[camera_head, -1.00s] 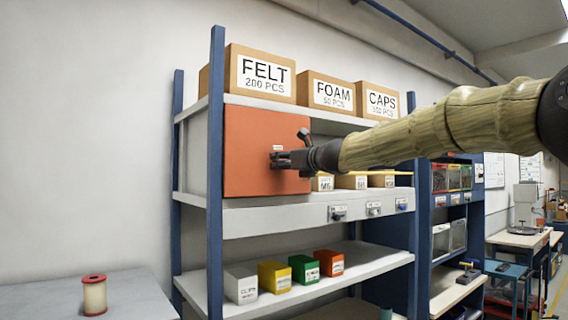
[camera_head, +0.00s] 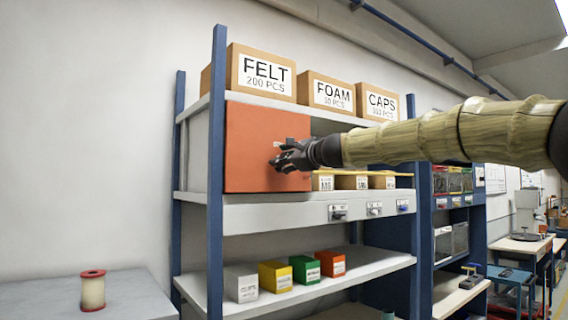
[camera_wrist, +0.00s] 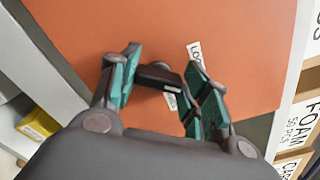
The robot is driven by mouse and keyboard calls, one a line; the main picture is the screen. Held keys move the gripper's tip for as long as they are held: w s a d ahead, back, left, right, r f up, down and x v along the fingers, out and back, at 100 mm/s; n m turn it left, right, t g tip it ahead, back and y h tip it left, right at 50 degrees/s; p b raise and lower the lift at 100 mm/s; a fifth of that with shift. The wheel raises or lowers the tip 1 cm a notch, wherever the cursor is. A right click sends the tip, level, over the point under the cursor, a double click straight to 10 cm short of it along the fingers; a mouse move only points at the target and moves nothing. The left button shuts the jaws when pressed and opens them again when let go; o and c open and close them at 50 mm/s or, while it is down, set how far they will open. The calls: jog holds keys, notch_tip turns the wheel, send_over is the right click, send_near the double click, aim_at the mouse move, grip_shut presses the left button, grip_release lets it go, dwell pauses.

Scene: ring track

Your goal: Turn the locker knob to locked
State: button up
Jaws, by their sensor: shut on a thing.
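The locker's orange door (camera_head: 255,135) fills the left of the rack's upper bay, and also fills much of the wrist view (camera_wrist: 240,30). My gripper (camera_head: 277,163) is at the door's right part. In the wrist view, its green-padded fingers (camera_wrist: 162,88) are either side of the dark knob (camera_wrist: 157,75) and shut on it. The knob looks like a short bar, slanted in that view. A white label beginning "LOC" (camera_wrist: 196,55) is beside the right finger; the rest is covered. A second label (camera_wrist: 170,100) below the knob is partly hidden. In the head view my gripper hides the knob.
Blue uprights (camera_head: 216,170) frame the rack. Cartons marked FELT (camera_head: 265,75), FOAM (camera_head: 332,93) and CAPS (camera_head: 382,103) stand above the locker. Small bins (camera_head: 352,182) sit right of the door, under my forearm. Coloured boxes (camera_head: 305,268) stand on the lower shelf.

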jog(key=shift+f+n+b, duration=0.15)
jog(key=shift+n+b, duration=1.3)
jog(key=shift+n, duration=2.25)
jog(key=o, duration=1)
jog(key=shift+s, duration=0.1)
jog(key=v, duration=1.2)
